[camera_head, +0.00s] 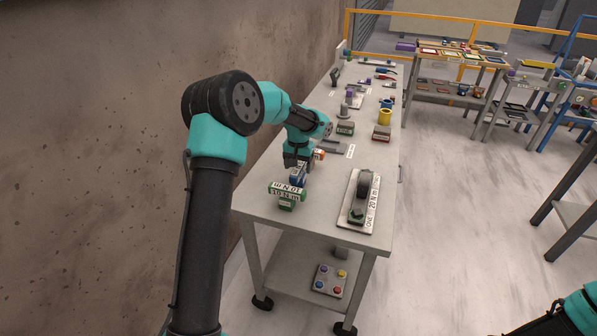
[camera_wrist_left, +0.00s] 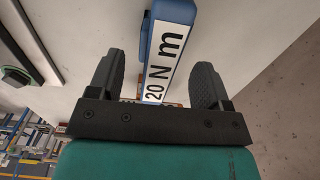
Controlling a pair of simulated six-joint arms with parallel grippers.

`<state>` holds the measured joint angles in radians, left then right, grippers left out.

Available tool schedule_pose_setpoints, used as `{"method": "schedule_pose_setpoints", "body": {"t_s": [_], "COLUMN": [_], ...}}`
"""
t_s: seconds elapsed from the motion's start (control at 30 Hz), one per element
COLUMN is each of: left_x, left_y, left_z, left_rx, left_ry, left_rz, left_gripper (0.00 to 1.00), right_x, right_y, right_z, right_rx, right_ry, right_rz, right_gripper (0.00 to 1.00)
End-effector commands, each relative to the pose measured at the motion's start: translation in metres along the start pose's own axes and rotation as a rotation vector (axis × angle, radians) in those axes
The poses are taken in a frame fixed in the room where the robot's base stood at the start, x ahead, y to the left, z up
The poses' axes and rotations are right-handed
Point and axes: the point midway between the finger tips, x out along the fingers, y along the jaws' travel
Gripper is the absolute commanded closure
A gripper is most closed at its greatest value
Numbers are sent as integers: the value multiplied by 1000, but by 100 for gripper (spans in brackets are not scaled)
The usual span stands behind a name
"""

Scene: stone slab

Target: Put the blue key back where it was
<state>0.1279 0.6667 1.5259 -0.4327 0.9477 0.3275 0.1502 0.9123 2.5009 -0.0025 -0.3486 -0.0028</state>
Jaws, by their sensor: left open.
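The blue key (camera_wrist_left: 168,52), with a white "20 N m" label, lies between the two fingers of my left gripper (camera_wrist_left: 160,64) in the left wrist view. The fingers stand apart with gaps on both sides of it. In the head view my left gripper (camera_head: 296,160) is low over the near left part of the table, and a bit of the blue key (camera_head: 298,174) shows beneath it. Whether the key rests on something is hidden there.
A green "10 N m" block (camera_head: 287,188) is just in front of the key. An orange piece (camera_head: 319,154) is behind it. A labelled plate (camera_head: 373,213) with a dark fixture lies to the right. Green, red and yellow items stand farther back on the table (camera_head: 322,213). A wall is at left.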

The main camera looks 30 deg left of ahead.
Motion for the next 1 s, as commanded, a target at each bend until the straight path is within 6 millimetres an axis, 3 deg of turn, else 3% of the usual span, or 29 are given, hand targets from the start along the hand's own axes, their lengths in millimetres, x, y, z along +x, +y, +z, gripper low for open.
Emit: {"method": "schedule_pose_setpoints", "body": {"t_s": [0.3, 0.5, 1.0], "left_x": [-61, -85, -91], "left_y": [0, 1, 0], "left_z": [0, 0, 0], "left_rx": [0, 0, 0], "left_ry": [3, 0, 0], "left_rz": [0, 1, 1], "left_gripper": [28, 28, 28], "right_x": [0, 0, 0], "right_y": [0, 0, 0], "right_z": [0, 0, 0], "right_rx": [0, 0, 0], "right_ry": [0, 0, 0], "right_rz": [0, 0, 0], "right_gripper": [57, 57, 57]}}
